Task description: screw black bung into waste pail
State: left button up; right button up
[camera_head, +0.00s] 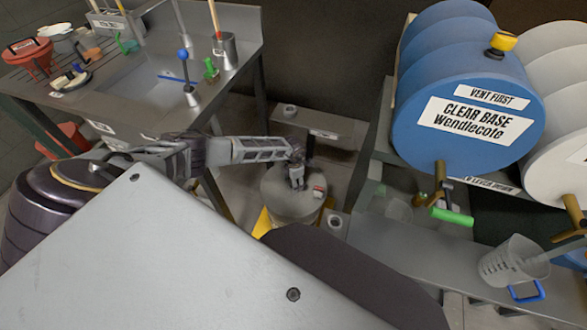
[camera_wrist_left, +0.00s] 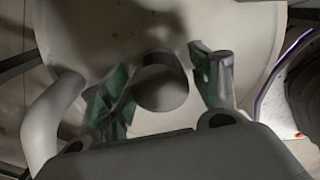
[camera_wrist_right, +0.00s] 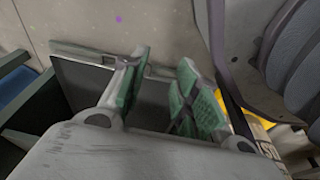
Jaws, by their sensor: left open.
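The grey waste pail (camera_head: 282,207) stands on the floor between the two benches, with yellow on its side. My left gripper (camera_head: 297,182) is over the pail's lid, pointing down. In the left wrist view its open fingers (camera_wrist_left: 165,85) stand on either side of a rounded grey-brown stub (camera_wrist_left: 160,92), dark at its far end, on the pale lid (camera_wrist_left: 125,25). I cannot tell if this stub is the black bung or the pail's neck. A small red and white piece (camera_head: 319,191) is at the lid's right side. My right gripper (camera_wrist_right: 165,85) shows separated, empty fingers.
A steel bench (camera_head: 130,85) with tools is at left. Blue (camera_head: 468,140) and white drums with taps are at right, above a shelf (camera_head: 410,255) with a clear jug (camera_head: 510,262). A low ledge (camera_head: 320,125) runs behind the pail. A yellow labelled surface (camera_wrist_right: 262,135) is beside my right gripper.

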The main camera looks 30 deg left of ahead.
pick_arm(q)
jog(key=shift+n, duration=0.4)
jog(key=c, duration=1)
jog(key=shift+o, duration=0.2)
pick_arm(e)
jog(key=shift+s+d+f, duration=0.2)
jog(key=shift+d+f, duration=0.15)
jog(key=shift+f, duration=0.25)
jog(key=shift+a, duration=0.15)
